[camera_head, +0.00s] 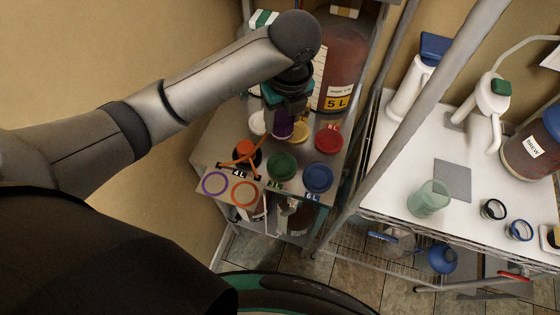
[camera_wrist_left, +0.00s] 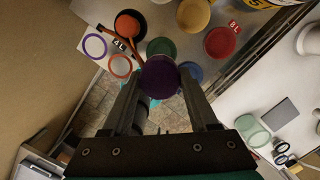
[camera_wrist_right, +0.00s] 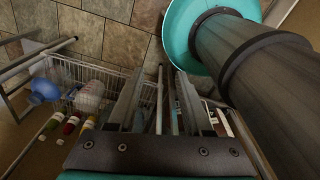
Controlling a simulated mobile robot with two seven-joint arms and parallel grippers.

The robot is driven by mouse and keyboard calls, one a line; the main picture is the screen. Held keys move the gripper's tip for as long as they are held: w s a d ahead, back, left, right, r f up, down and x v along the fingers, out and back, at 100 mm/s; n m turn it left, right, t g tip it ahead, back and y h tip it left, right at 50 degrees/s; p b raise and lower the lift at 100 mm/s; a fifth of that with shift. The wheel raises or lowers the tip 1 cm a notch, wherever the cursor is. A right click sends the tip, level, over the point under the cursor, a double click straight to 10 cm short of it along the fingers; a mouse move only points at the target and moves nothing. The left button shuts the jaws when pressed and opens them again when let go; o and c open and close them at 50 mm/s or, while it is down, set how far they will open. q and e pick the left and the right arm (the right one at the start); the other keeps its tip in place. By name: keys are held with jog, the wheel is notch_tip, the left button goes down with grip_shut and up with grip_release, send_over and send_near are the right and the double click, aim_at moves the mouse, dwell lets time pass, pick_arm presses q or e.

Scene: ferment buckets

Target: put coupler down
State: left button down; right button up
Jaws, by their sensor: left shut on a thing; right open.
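My left gripper (camera_head: 283,108) is shut on a purple coupler (camera_head: 281,125), held over the grey bench top (camera_head: 219,147). In the left wrist view the round purple coupler (camera_wrist_left: 160,77) sits between the fingertips. A white card at the bench's front left corner carries a purple ring (camera_head: 215,183) and an orange ring (camera_head: 244,194); both rings look empty. The coupler is behind and to the right of the card, apart from it. My right gripper (camera_wrist_right: 160,80) is open and empty, over the floor and a wire basket. The coupler's underside is hard to see.
Near the card stand a black-and-orange lidded thing (camera_head: 246,151) and green (camera_head: 282,167), blue (camera_head: 317,178) and red (camera_head: 328,141) lids. A large jar labelled 5 L (camera_head: 344,70) stands behind. A metal post (camera_head: 425,95) separates the white table (camera_head: 400,180) at right.

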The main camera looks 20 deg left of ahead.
aim_at(283, 132)
pick_arm(q)
notch_tip(283, 132, down, 5)
jog(key=shift+w+f, duration=0.1)
jog(key=shift+f, duration=0.05)
jog(key=shift+f+b, duration=0.65)
jog(key=shift+f, duration=5)
pick_arm(e)
jog(key=shift+w+d+f, duration=0.15)
jog(key=shift+w+f, duration=0.3)
jog(key=shift+f, duration=0.25)
pick_arm(q)
jog(key=shift+f, duration=0.15)
jog(key=shift+c, duration=0.8)
grip_release()
